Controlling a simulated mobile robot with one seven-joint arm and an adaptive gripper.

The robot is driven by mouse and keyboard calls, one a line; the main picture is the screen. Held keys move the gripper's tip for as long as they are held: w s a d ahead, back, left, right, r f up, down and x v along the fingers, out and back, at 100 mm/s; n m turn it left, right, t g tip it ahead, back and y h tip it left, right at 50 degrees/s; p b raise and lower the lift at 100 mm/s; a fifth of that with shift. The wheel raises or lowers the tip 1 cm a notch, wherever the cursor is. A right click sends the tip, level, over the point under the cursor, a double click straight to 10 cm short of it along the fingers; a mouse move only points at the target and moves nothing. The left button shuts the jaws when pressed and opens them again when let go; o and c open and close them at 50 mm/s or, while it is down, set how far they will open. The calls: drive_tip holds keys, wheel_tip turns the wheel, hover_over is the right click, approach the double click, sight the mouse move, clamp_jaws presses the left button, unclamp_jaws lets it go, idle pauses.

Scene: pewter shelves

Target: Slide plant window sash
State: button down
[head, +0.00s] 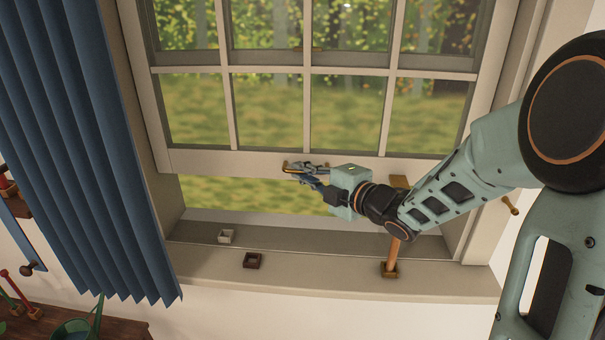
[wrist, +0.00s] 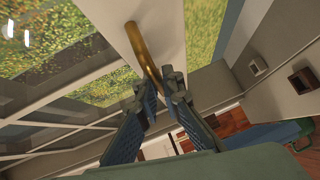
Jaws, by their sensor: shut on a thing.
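The white window sash (head: 230,163) with several panes is raised, leaving an open gap between its bottom rail and the sill. My gripper (head: 290,170) is at the bottom rail, shut on the brass sash handle (wrist: 147,55). In the wrist view my gripper's fingers (wrist: 160,98) close around the lower end of the curved handle. The fingers partly hide the handle in the head view.
An orange post (head: 392,252) with brass ends stands on the sill (head: 330,273) at right, partly behind my arm. A white square cup (head: 226,237) and a brown one (head: 253,260) sit left of it. A blue curtain (head: 85,150) hangs at left.

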drive_tip(key=shift+f+b, duration=0.4)
drive_tip(key=shift+f, duration=0.35)
drive_tip(key=shift+r, duration=0.15)
drive_tip(key=c, duration=2.1)
unclamp_jaws()
drive_tip(key=v, duration=1.2)
